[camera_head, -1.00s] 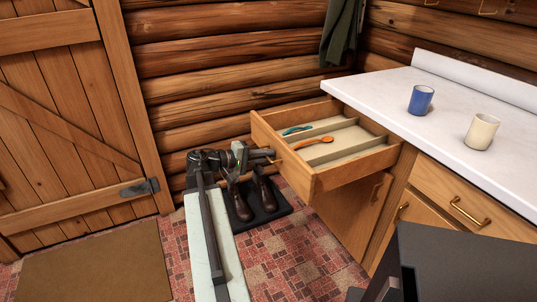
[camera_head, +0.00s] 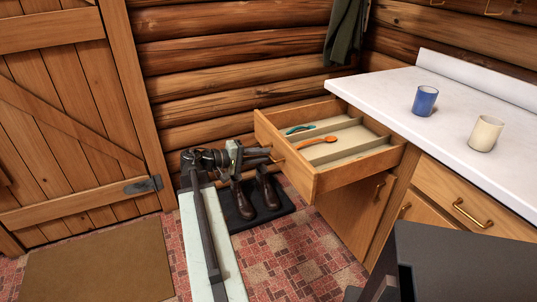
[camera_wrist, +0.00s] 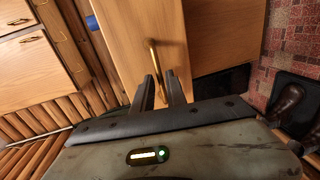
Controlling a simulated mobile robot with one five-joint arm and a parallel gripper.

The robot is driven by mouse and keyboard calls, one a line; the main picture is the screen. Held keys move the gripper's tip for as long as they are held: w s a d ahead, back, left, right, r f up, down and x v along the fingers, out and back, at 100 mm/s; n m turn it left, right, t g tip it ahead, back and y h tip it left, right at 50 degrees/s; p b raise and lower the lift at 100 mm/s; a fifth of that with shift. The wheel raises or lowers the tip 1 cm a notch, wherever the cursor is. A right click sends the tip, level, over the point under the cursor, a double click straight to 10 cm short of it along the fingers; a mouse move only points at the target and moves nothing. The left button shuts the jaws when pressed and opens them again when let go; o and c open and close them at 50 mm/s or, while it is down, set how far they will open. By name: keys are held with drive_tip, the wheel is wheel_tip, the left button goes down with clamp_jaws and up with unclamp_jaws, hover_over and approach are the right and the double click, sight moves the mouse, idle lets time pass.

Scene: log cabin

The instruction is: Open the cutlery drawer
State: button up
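The cutlery drawer (camera_head: 312,184) is pulled well out of the counter's left end in the head view. Its compartments show an orange spoon (camera_head: 318,140) and a teal utensil (camera_head: 298,129). My gripper (camera_head: 268,155) is at the drawer's front face, by the handle. In the wrist view, the drawer front (camera_wrist: 130,35) fills the middle, with the brass handle (camera_wrist: 153,52) upright in the picture. My gripper (camera_wrist: 161,80) has its two fingers apart, on either side of the handle's lower part. A gap shows between the fingers and the handle.
The white counter (camera_head: 385,88) holds a blue mug (camera_head: 425,101) and a cream mug (camera_head: 485,133). Boots (camera_head: 267,188) stand on a dark tray under my arm. A wooden door (camera_head: 75,120) and brown mat (camera_head: 98,265) are at left. Patterned floor is clear in front.

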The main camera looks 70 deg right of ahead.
drive_tip(key=v, duration=0.4)
drive_tip(key=shift+w+a+r+p, duration=0.1)
drive_tip(key=shift+w+a+p, duration=0.15)
drive_tip(key=shift+w+p, duration=0.1)
